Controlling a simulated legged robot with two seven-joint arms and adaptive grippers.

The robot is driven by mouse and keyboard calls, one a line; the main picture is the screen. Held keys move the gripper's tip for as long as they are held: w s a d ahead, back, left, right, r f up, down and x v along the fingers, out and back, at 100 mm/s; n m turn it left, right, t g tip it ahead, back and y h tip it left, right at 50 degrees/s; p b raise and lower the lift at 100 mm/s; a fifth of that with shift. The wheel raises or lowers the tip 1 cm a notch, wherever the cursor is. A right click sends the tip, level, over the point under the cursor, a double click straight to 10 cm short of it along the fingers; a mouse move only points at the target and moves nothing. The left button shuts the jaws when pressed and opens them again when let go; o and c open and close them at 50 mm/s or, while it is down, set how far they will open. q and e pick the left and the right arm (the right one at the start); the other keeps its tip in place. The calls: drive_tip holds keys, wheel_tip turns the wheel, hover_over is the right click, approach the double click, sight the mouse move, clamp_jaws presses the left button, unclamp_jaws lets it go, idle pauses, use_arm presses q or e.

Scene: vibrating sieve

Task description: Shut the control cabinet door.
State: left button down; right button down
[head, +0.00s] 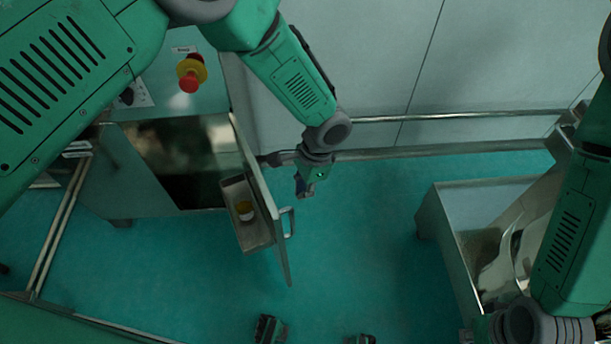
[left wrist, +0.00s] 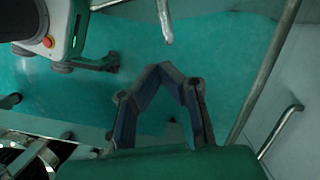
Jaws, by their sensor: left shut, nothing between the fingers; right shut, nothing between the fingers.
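The control cabinet (head: 95,185) stands at the left in the head view, with a dark open interior. Its door (head: 262,190) stands open and shows nearly edge-on, with a bar handle (head: 288,222) on its right face.
A red-and-yellow emergency button (head: 190,74) sits on the cabinet top. A wall rail (head: 450,115) runs along the back. A grey-green open bin (head: 450,240) stands at the right. Clear green floor (head: 370,235) lies between door and bin.

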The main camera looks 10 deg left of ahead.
use_arm(q)
drive_tip(key=s+a, duration=0.1)
drive_tip(key=a+f, duration=0.1)
drive_tip(key=s+a+f, duration=0.1)
drive_tip(key=a, duration=0.1)
drive_tip(key=shift+s+f+p, duration=0.25)
drive_tip(key=shift+s+p, duration=0.1)
